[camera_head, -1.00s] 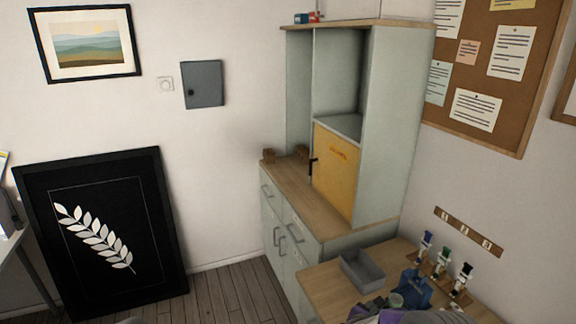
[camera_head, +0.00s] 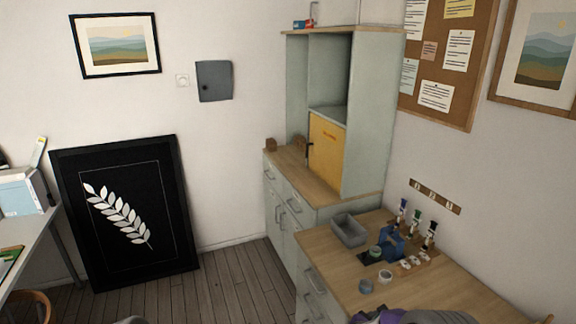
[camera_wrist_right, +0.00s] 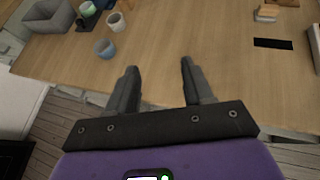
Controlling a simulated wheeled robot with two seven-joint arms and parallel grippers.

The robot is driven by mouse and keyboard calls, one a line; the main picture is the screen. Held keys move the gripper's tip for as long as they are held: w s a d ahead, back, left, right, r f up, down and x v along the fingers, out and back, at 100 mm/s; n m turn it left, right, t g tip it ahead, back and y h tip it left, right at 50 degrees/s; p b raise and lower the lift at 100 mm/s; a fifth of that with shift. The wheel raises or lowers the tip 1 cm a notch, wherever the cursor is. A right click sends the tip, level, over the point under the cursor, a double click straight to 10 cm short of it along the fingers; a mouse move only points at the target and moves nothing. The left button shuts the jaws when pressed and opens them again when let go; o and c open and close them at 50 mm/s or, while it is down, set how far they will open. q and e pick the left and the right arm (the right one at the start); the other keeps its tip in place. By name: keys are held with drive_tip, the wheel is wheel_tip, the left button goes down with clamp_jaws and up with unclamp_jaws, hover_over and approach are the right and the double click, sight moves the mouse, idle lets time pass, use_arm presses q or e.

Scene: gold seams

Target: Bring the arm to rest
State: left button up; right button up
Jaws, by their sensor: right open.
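My right gripper (camera_wrist_right: 158,66) shows in the right wrist view with its two dark fingers spread apart and nothing between them. It hangs above the wooden worktop (camera_wrist_right: 225,45) near its front edge. In the head view part of my right arm (camera_head: 400,317), grey and purple, shows at the bottom edge, by the front of the same worktop. The fingers are not visible there. My left gripper is not in view.
A grey bin (camera_head: 348,230), a blue holder (camera_head: 391,243), small cups (camera_head: 366,286) and several small bottles stand toward the back of the worktop. A cabinet (camera_head: 366,150) with a yellow door stands behind.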

drive_tip(key=s+a+f+m+g+y+b, duration=0.1)
drive_tip(key=s+f+m+g+y, duration=0.15)
drive_tip(key=s+f, duration=0.35)
drive_tip(key=s+a+f+m+g+y+b, duration=0.1)
drive_tip(key=s+f+m+g, duration=0.2)
drive_tip(key=f, duration=0.6)
use_arm(q)
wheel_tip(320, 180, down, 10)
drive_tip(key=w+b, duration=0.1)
drive_tip(key=b, duration=0.6)
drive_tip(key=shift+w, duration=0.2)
use_arm(e)
drive_tip(key=s+a+f+m+g+y, duration=0.1)
drive_tip(key=s+a+f+m+y, duration=0.4)
drive_tip(key=m, duration=0.6)
drive_tip(key=s+a+f+m+g+y, duration=0.1)
drive_tip(key=s+a+f+m+y, duration=0.3)
drive_tip(key=s+a+f+m, duration=0.5)
wheel_tip(320, 180, down, 2)
drive_tip(key=s+m, duration=0.2)
drive_tip(key=m, duration=0.1)
drive_tip(key=shift+s+a+y, duration=0.25)
drive_tip(key=shift+s+y, duration=0.1)
drive_tip(key=shift+s, duration=0.05)
